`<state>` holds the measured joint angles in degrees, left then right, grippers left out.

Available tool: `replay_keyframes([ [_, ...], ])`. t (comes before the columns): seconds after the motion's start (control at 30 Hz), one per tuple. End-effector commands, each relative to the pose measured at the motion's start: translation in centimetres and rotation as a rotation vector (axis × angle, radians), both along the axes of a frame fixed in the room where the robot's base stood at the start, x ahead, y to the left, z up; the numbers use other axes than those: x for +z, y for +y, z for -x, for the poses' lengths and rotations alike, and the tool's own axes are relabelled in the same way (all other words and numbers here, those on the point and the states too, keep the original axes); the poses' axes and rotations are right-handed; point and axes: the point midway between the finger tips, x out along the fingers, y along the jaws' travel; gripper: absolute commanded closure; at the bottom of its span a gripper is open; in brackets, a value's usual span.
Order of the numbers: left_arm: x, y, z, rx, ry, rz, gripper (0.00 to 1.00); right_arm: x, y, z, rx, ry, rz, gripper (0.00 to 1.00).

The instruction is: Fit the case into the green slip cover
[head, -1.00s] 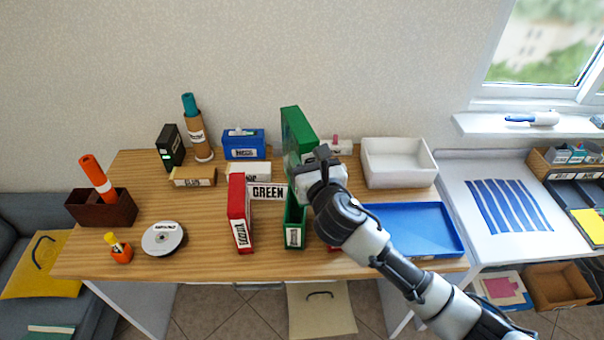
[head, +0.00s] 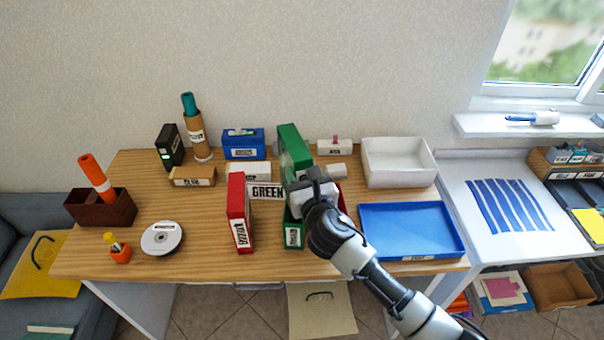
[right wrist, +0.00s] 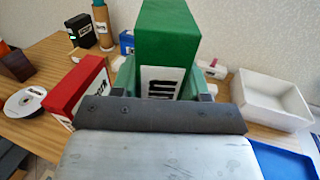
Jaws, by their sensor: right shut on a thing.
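The green case (head: 289,148) stands upright in my right gripper (head: 312,184), which is shut on it. In the right wrist view the green case (right wrist: 167,35) rises tall between the fingers, with a white label facing me. The green slip cover (head: 293,236) stands on the table below, its labelled front showing under the gripper. My left gripper is not in view.
A red case (head: 239,212) stands left of the slip cover, near a GREEN sign (head: 267,191). A red item behind my right arm is mostly hidden. A blue tray (head: 410,228) and a white bin (head: 398,162) are on the right. A disc stack (head: 161,238) lies at left.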

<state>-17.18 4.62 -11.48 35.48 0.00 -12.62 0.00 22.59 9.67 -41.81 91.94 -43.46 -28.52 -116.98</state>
Motion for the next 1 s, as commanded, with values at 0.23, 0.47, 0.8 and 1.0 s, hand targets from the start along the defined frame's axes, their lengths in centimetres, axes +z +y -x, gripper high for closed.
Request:
replay_keyframes([
  [0.23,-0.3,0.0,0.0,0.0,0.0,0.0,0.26,-0.4,0.0,0.0,0.001,-0.002,-0.001,0.89],
  [0.47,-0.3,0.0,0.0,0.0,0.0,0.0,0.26,-0.5,0.0,0.0,0.0,0.0,0.0,0.3],
  [0.8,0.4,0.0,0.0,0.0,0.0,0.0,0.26,0.6,0.0,0.0,0.0,-0.001,0.0,0.3],
  [1.0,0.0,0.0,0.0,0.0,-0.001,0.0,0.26,0.5,-0.9,2.8,0.001,0.0,0.002,0.3],
])
